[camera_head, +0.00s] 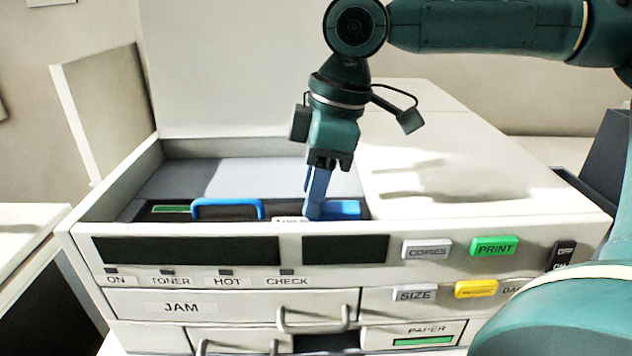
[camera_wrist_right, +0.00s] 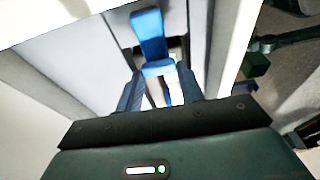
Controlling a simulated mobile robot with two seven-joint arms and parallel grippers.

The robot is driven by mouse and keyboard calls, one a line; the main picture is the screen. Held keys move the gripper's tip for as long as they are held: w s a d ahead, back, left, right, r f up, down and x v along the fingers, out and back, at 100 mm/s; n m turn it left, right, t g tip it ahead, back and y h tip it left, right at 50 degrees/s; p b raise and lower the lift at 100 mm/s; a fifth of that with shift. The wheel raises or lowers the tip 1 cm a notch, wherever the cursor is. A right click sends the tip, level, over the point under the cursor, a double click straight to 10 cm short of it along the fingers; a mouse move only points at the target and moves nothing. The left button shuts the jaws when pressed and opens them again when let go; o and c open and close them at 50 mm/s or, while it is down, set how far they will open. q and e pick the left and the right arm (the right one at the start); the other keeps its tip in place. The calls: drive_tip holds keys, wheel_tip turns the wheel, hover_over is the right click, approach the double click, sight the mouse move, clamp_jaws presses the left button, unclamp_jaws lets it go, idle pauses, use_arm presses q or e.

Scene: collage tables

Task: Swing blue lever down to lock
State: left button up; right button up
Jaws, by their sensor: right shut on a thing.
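The blue lever (camera_head: 343,209) lies low inside the open top of the copier, just behind its front edge, right of the blue handle. My right gripper (camera_head: 314,207) reaches down from above, its slate-blue fingers at the lever's left end. The gripper is shut on the lever. In the right wrist view the bright blue lever (camera_wrist_right: 150,38) shows beyond and between the fingers (camera_wrist_right: 160,88). The exact contact is partly hidden by the fingers and the front edge. My left gripper is not in view.
A blue handle (camera_head: 228,205) on a dark cartridge sits left of the lever in the same bay. The copier's front panel (camera_head: 335,225) and the raised lid (camera_head: 240,70) bound the bay. A flat white cover (camera_head: 470,185) lies to the right. Buttons and drawers fill the front.

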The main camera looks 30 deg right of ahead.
sight(336, 206)
drive_tip(key=o, duration=1)
drive_tip(key=v, duration=1.3)
